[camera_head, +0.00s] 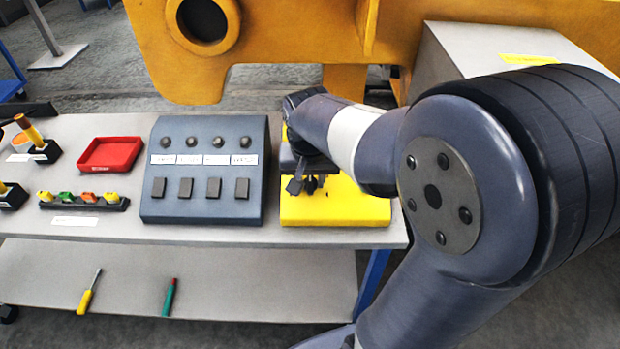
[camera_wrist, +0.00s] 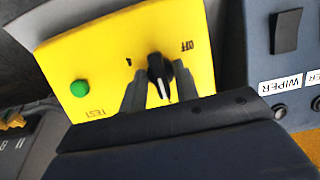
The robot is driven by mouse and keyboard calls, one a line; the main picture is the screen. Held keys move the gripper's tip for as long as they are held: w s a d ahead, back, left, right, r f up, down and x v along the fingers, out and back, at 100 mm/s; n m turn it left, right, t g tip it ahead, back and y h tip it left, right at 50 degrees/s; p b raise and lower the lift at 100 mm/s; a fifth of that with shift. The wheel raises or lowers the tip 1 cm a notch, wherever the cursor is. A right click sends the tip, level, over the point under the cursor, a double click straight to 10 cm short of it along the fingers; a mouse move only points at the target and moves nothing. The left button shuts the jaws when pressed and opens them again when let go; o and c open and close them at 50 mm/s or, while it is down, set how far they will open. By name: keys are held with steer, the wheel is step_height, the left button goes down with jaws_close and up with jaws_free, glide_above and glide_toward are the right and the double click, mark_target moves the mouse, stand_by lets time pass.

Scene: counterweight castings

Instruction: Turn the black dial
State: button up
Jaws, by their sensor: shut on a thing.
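The black dial (camera_wrist: 158,70) is on a yellow panel (camera_wrist: 215,72), which shows in the wrist view with a printed OFF to the dial's upper right and a 1 to its upper left. A pale line runs along the dial's lower part. My gripper (camera_wrist: 160,92) has a finger on each side of the dial and is shut on it. In the head view the yellow panel (camera_head: 335,212) is at the table's right end, with my gripper (camera_head: 308,184) over it. There my gripper and arm hide the dial.
A green button (camera_wrist: 80,88) marked TEST is on the same panel. A dark switch box (camera_head: 205,205) stands close at left. Farther left are a red tray (camera_head: 110,154) and a rack of small coloured parts (camera_head: 84,201). A yellow casting (camera_head: 290,35) stands behind.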

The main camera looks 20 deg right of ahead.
stand_by(0.4)
steer(key=o, duration=0.6)
steer(key=shift+r, duration=0.1)
steer(key=v, duration=1)
steer(key=shift+s+r, duration=0.2)
steer(key=shift+r, duration=0.1)
